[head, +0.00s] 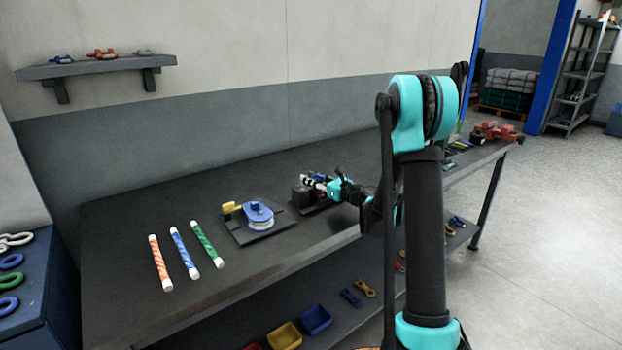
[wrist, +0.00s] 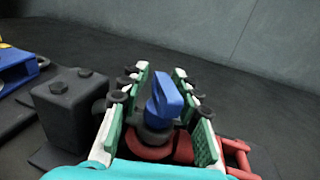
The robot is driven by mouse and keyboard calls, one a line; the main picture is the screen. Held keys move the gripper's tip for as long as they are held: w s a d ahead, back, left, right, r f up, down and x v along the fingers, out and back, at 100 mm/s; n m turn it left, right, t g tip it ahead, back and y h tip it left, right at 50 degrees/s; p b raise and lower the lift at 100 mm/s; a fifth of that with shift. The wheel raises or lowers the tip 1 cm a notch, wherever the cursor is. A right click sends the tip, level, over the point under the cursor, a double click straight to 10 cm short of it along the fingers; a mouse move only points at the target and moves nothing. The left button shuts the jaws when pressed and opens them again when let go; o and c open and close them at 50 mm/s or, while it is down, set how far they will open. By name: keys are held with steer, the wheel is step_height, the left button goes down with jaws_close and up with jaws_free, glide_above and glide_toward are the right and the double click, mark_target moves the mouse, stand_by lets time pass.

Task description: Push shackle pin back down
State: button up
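The shackle pin shows in the wrist view as a blue flat head (wrist: 165,95) standing up from a dark round collar. Below it is a red shackle body (wrist: 160,150), partly covered by my gripper. My gripper (wrist: 162,72) is open, with one green-lined finger on each side of the blue head. Gaps show between the head and both fingers, so it is not gripped. In the head view my gripper (head: 326,184) is low over the bench at the dark fixture; the pin is too small to make out there.
A dark bolted block (wrist: 68,102) stands just left of my gripper. On the bench (head: 130,230) are a blue device on a dark plate (head: 258,213) and striped orange, blue and green rods (head: 185,258). Red hardware (head: 495,131) lies at the far end. The wall stands behind.

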steer(key=shift+d, duration=0.1)
steer(key=v, duration=1.2)
